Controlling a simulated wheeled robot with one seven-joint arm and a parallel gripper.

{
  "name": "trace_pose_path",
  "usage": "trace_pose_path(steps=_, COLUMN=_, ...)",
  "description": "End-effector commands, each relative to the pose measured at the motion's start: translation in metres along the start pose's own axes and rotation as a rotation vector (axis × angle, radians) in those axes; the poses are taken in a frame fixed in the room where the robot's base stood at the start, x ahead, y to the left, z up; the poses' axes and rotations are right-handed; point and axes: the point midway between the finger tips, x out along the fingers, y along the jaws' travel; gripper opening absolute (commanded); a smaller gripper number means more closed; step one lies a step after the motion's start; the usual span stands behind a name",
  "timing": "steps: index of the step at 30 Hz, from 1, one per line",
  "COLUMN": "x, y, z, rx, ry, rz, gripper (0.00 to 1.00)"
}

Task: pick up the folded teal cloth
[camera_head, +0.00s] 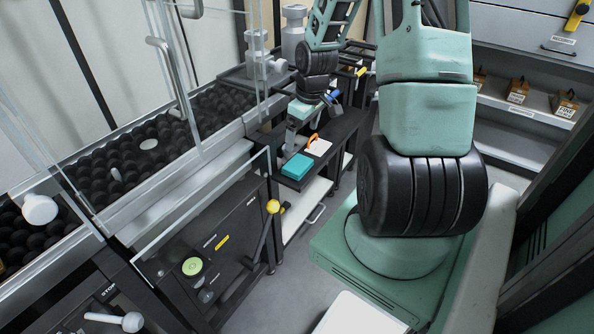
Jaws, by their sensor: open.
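The folded teal cloth (297,166) is a small flat teal block lying on a dark shelf-like table (292,183) beside the machine, near the picture's middle. My gripper (290,147) hangs from my arm just beyond the cloth and looks apart from it. It is small in view, its fingertips are hard to make out, and it appears open with nothing held.
A white item with an orange part (317,146) lies just right of the cloth. A blue-ended item (331,96) is farther back. Shelves with small boxes (517,91) are at the right.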

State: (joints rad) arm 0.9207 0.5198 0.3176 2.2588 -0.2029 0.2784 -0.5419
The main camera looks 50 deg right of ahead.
Motion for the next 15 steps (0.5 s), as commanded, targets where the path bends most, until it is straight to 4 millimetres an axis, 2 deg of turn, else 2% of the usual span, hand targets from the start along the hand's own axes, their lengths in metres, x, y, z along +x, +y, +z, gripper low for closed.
trace_pose_path(steps=1, x=0.016, y=-0.001, z=0.001, rx=-0.001, ry=-0.002, rz=-0.003, gripper=1.00)
trace_pose_path(steps=6, x=0.044, y=-0.001, z=0.000, rx=-0.002, ry=-0.001, rz=-0.002, gripper=1.00)
trace_pose_path(steps=15, x=0.062, y=0.000, z=0.001, rx=0.000, ry=0.000, rz=0.000, gripper=1.00)
